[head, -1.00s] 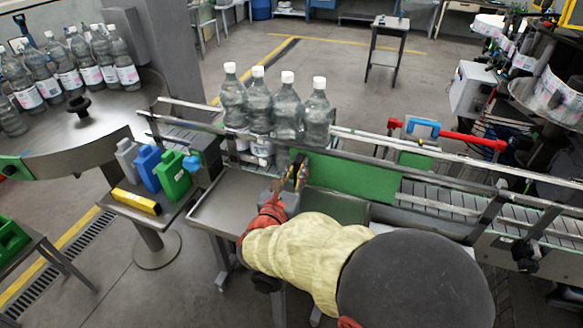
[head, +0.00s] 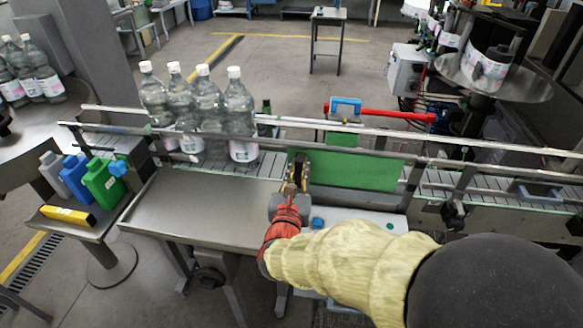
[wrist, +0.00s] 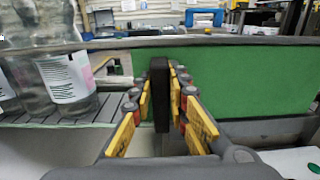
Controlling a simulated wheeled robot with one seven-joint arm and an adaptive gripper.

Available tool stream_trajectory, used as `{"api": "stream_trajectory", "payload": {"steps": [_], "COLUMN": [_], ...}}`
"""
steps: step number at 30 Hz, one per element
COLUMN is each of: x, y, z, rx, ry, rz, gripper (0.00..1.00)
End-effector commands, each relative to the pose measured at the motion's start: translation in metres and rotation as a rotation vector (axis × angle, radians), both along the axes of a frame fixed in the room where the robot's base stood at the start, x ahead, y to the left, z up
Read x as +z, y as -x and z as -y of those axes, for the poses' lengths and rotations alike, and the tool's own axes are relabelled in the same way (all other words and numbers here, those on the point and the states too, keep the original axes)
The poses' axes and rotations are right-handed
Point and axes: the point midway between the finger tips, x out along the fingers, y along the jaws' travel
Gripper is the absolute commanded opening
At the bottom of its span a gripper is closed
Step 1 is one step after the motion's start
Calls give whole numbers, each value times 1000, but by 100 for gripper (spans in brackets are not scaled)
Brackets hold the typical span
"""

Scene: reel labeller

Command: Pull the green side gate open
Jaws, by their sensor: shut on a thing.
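The green side gate (head: 360,172) is a flat panel along the near side of the conveyor. Its left edge is to the right of the bottles, leaving an open gap in front of the rightmost bottle. My gripper (head: 300,168) is at the gate's left end. In the wrist view, my gripper (wrist: 160,95) has its yellow-padded fingers closed on a dark upright handle (wrist: 160,70), with the green panel (wrist: 255,75) to its right. Several clear bottles (head: 238,110) with white caps stand upright on the belt; one labelled bottle (wrist: 65,80) shows left of the fingers.
Steel rails (head: 450,160) run along the conveyor. A bare steel tray (head: 195,210) lies in front on the left. Green, blue and grey jugs (head: 103,180) stand on a small side table. A red bar with a blue clamp (head: 345,108) is at the far rail.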

Motion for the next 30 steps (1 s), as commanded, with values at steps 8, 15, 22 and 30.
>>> {"api": "stream_trajectory", "payload": {"steps": [8,15,22,30], "x": [1,1,0,0], "y": [0,0,0,8], "z": [0,0,0,-2], "rx": [0,0,0,2], "ry": [0,0,0,0], "rz": [2,1,1,0], "gripper": [0,30,35,35]}}
